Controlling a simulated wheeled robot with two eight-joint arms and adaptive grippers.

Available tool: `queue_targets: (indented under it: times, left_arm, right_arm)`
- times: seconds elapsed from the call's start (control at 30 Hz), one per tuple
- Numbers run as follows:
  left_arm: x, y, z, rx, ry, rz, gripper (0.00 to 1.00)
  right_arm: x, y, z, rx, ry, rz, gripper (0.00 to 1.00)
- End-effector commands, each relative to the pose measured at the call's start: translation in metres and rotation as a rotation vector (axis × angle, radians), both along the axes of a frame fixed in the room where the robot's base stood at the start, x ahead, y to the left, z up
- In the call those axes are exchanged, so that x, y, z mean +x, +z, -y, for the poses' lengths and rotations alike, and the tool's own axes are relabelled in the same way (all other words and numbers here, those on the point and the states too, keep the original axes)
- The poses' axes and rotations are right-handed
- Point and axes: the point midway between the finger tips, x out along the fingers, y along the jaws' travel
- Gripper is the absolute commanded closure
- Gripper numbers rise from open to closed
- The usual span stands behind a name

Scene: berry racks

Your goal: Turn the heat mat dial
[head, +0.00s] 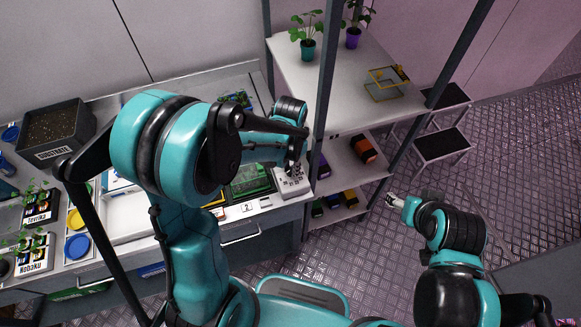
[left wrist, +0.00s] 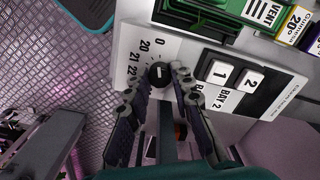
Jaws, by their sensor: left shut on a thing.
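The heat mat dial (left wrist: 158,74) is a small round black knob with a pale pointer mark, on a white control box (left wrist: 190,50). Printed beside it are 0, 20, 21 and 22. My left gripper (left wrist: 157,82) has its fingers on either side of the dial and is shut on it. In the head view my left gripper (head: 291,166) reaches down onto the control box (head: 291,184) at the bench's right end; the dial is hidden there. My right gripper (head: 393,200) hangs over the floor, away from the bench; its jaws are too small to judge.
Two switches (left wrist: 235,76), marked 1 and 2, sit right of the dial. A green tray (head: 250,180) lies beside the box. A shelf rack (head: 345,75) with plants and a yellow-framed box (head: 385,82) stands close on the right. Open floor (head: 345,255) lies before the rack.

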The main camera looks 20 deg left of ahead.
Motion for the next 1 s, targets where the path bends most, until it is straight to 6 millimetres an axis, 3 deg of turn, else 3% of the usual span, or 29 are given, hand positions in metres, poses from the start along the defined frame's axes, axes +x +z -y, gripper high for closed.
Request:
queue_targets:
  times: [0.6,1.0]
  left_arm:
    - [0.000,-0.001,0.000,0.000,0.377,-0.001,1.00]
    - [0.000,0.000,0.000,0.000,0.446,-0.001,1.00]
  right_arm:
    - [0.000,-0.011,0.000,0.000,0.000,0.000,0.39]
    - [0.000,-0.012,0.000,0.000,0.000,0.000,0.39]
